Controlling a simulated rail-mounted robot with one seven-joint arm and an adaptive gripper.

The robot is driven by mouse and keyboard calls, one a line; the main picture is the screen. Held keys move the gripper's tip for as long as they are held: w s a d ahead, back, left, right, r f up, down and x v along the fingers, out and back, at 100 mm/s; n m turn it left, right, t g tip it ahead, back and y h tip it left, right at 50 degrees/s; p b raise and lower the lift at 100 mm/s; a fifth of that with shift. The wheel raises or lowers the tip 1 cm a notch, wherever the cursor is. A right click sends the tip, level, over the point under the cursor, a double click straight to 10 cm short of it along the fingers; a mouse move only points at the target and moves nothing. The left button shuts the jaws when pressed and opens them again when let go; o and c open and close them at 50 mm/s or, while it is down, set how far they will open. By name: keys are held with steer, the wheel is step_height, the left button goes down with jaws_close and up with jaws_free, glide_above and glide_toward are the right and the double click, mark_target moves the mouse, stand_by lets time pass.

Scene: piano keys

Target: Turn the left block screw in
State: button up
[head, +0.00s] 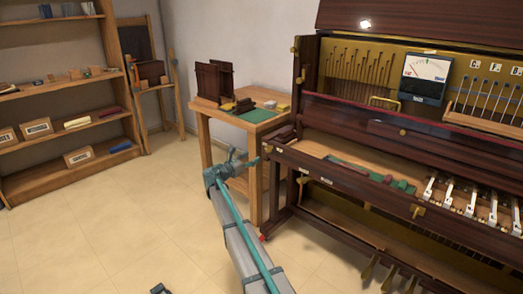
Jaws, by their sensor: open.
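The upright piano (345,205) stands open at the right, in dark reddish wood. The left end of its key bed (312,148) faces my arm. A small pale fitting (303,180) shows on the front below that end; I cannot tell whether it is the left block screw. A small brass piece (418,210) sits further right on the front rail. My gripper (256,161) is open, in front of the small table and just left of the piano's left end. It appears small and touches nothing that I can make out. Nothing shows between its fingers.
A wooden side table (205,122) with a green mat (252,115) and dark wooden parts stands behind my gripper. Shelves (70,121) with boxes line the left wall. Bare white key levers (450,193) show at the right. The tiled floor (120,220) at left is clear.

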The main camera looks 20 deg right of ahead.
mark_target(268, 149)
steer(key=b+x, duration=0.1)
steer(key=x, duration=0.9)
steer(key=shift+w+d+f+b, duration=0.1)
steer(key=shift+w+d+b, duration=0.2)
steer(key=c, duration=1.1)
